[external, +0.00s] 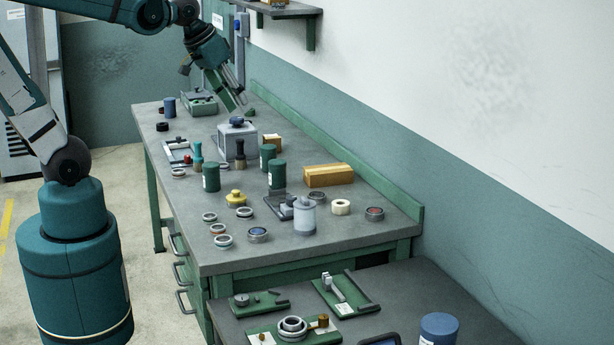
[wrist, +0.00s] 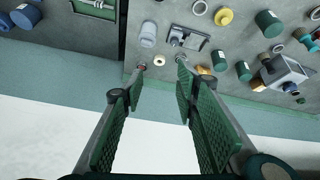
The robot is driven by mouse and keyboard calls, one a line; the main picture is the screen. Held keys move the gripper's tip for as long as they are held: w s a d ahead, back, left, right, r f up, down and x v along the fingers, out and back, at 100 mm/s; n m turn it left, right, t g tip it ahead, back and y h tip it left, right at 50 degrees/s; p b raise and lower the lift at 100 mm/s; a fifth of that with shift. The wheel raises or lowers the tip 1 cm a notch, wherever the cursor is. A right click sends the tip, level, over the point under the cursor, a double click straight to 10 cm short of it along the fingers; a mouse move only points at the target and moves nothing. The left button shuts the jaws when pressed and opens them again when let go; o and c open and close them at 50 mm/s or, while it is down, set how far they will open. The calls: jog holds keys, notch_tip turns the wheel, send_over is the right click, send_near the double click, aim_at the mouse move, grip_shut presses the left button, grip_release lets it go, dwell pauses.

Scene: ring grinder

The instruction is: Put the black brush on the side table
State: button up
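The black brush (external: 240,154) stands upright on the workbench (external: 290,222), with a dark handle on top and brown bristles below. It is in front of a grey box with a blue knob. A teal brush (external: 197,156) stands to its left. I cannot pick the black brush out for sure in the wrist view. The side table (external: 412,283) is the dark surface at the front right. My gripper (external: 239,106) is above the far part of the bench, away from the black brush. In the wrist view my gripper (wrist: 160,76) is open and empty.
Green canisters (external: 277,173), a yellow-brown block (external: 328,175), a grey canister (external: 304,215) and several rings crowd the bench. The side table holds green fixtures (external: 345,293) and a blue-topped canister (external: 438,330). Its right part has free room. A wall runs along the right.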

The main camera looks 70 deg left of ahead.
jog(key=s+d+f+m+t, duration=0.1)
jog(key=s+d+f+m, duration=0.2)
jog(key=s+d, duration=0.4)
jog(key=shift+s+h, duration=0.25)
jog(key=shift+h, duration=0.15)
jog(key=shift+o, duration=0.5)
jog(key=w+a+r+n+g+y+b, duration=0.15)
jog(key=w+a+r+n, duration=0.35)
jog(key=w+a+r, duration=0.8)
jog(key=n+g+h+b, duration=0.2)
jog(key=n+g+b, duration=0.3)
jog(key=n, duration=0.6)
send_over(240, 140)
notch_tip(240, 140, down, 8)
jog(key=shift+y, duration=0.25)
notch_tip(240, 140, down, 32)
jog(key=shift+w+a+f, duration=0.1)
jog(key=shift+f, duration=0.05)
jog(key=shift+f, duration=0.1)
